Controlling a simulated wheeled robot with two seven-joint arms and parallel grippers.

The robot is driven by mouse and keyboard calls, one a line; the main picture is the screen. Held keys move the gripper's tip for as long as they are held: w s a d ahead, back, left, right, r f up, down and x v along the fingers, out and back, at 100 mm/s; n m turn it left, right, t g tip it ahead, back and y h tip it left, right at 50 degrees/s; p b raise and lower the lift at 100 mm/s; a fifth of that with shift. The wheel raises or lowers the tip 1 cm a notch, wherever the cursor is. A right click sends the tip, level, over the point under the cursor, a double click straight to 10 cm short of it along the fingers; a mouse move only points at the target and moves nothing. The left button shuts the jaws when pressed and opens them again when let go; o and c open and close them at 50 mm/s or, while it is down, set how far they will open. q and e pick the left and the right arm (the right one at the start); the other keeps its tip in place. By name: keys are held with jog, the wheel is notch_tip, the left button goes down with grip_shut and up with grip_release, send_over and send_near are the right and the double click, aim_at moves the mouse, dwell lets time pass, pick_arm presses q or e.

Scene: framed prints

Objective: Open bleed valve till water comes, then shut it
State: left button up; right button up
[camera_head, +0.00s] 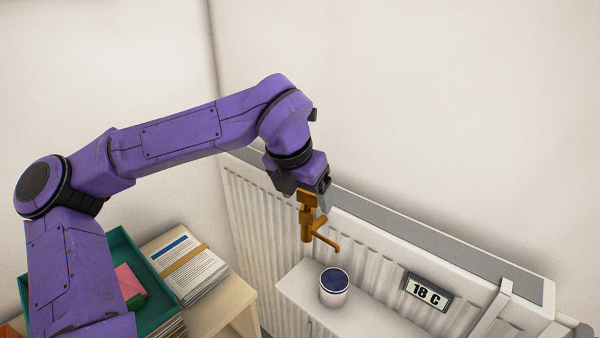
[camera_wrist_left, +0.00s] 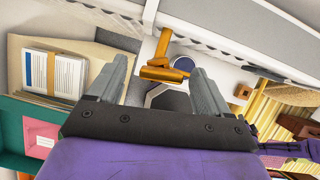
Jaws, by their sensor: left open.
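The brass bleed valve (camera_head: 306,222) sticks out from the white radiator (camera_head: 262,215), with a bent spout pointing right and down. It also shows in the left wrist view (camera_wrist_left: 163,60), where its bar-like handle lies between my fingers. My left gripper (camera_head: 312,196) is at the top of the valve, its fingers (camera_wrist_left: 160,82) apart on either side of the handle, not visibly gripping it. A white cup with a dark blue inside (camera_head: 334,288) stands on the ledge below the spout. No water stream shows.
A display reading 18 C (camera_head: 427,291) is on the radiator's front, right of the cup. On the left, a wooden surface (camera_head: 232,300) holds a strapped stack of papers (camera_head: 183,268) and a teal tray (camera_head: 122,250). The wall rises behind the radiator.

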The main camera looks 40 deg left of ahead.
pick_arm(q)
jog(key=shift+x, duration=0.95)
jog(key=c, duration=1)
jog(key=shift+r+m+p, duration=0.15)
jog(key=shift+m+p, duration=0.45)
jog(key=shift+c, duration=0.2)
jog(key=shift+m+h+p, duration=1)
jog(key=shift+m+p, duration=0.7)
jog(key=shift+m, duration=0.2)
jog(key=o, duration=1.1)
jog(key=b+v, duration=0.2)
jog(key=v, duration=0.8)
jog(key=shift+r, duration=0.15)
